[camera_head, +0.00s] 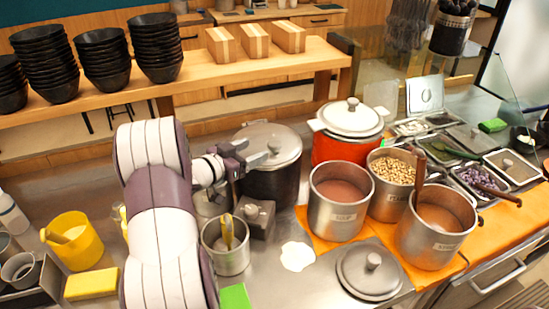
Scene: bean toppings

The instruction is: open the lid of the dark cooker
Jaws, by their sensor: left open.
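The dark cooker (272,184) stands on the steel counter at the centre of the view. Its grey lid (285,139) lies on top and looks closed. My left arm comes in from the lower left, and my left gripper (254,152) is open at the left side of the lid, close to its handle (273,146). I cannot tell whether the fingers touch the lid or handle. The gripper hides part of the cooker's left side. My right gripper is not in view.
A red pot (340,149) with a white lid stands right of the cooker. Steel pots, including a soup pot (335,216), stand in front right. A steel cup (230,257) is in front of the cooker, with a loose lid (369,278) farther right. Black bowls line the back shelf.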

